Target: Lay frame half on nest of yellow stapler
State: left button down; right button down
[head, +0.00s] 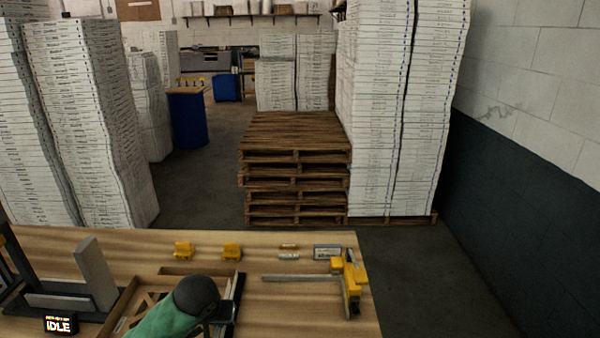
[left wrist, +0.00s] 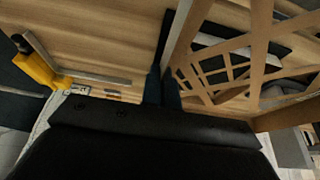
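The yellow stapler (head: 352,283) stands at the right end of the bench, with a grey metal bar (head: 300,278) running left from it. Both also show at the left in the left wrist view, the stapler (left wrist: 37,66) and the bar (left wrist: 98,77). A tan frame half with a cut-out lattice (left wrist: 222,72) lies left of the stapler; the head view shows part of it (head: 143,298). My left gripper (left wrist: 161,90) is at one straight side of this frame half. Its fingers are close together there, and their grip is unclear. My arm hides much of the frame half. My right gripper is out of view.
Two small yellow blocks (head: 183,249) (head: 232,251) and a label plate (head: 327,252) sit along the back of the bench (head: 130,242). A grey upright fixture (head: 95,274) and an IDLE display (head: 60,325) stand left. Pallets (head: 295,165) and stacked white boxes (head: 375,120) lie beyond.

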aim_at(300, 316)
jog(key=i, duration=0.5)
jog(key=k, duration=1.45)
